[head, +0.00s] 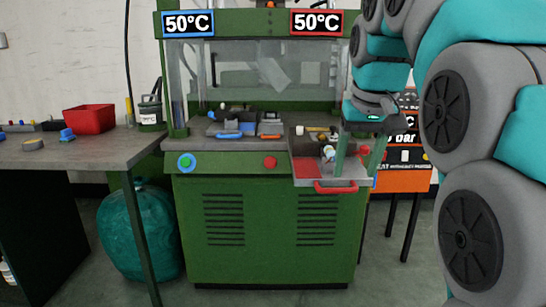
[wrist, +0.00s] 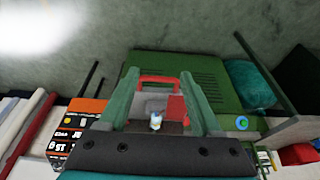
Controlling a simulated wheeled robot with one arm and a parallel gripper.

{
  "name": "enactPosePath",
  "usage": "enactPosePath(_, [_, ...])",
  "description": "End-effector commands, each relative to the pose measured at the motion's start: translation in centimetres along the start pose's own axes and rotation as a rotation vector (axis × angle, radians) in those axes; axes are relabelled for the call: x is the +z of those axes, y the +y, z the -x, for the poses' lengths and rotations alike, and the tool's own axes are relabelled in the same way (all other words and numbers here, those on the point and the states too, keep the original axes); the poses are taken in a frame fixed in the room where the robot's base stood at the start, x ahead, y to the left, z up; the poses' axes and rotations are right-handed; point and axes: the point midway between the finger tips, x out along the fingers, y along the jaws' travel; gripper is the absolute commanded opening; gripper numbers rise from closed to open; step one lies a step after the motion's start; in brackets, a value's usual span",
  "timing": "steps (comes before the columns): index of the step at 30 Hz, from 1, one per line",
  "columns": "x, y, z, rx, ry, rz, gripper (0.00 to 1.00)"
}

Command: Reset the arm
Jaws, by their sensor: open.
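My gripper (head: 358,168) hangs at the right front of the green machine (head: 270,230), fingers pointing down. In the wrist view my gripper (wrist: 159,78) has its two green fingers wide apart, with nothing held between them. Beyond the fingers lies a grey and red tray with a red handle (wrist: 160,79). A small white and blue part (wrist: 155,121) shows on it. In the head view the tray's red handle (head: 336,186) is beside the fingers, and a small white part (head: 329,153) sits on the tray. Whether a finger touches the tray is unclear.
Blue-handled mould pieces (head: 230,135) lie on the machine bed. An orange box (head: 405,178) on black legs stands right, close behind my gripper. A table with a red bin (head: 89,119) is at left, with a teal bag (head: 138,230) below. Floor in front looks clear.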

Motion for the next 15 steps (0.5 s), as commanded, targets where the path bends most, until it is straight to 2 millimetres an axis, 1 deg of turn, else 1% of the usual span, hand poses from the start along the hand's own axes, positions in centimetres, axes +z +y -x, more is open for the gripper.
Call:
enactPosePath(5, [3.1,0.1,-2.3,-0.002,-0.056,-0.007,0.65])
enactPosePath(11, [8.7,0.2,-6.3,-0.004,-0.143,-0.015,0.65])
enactPosePath(12, [10.0,0.2,-7.1,-0.004,-0.162,-0.016,0.65])
enactPosePath(14, [11.9,0.3,-8.4,-0.003,-0.188,-0.017,0.65])
enactPosePath(15, [13.3,0.3,-9.2,-0.003,-0.205,-0.017,0.65])
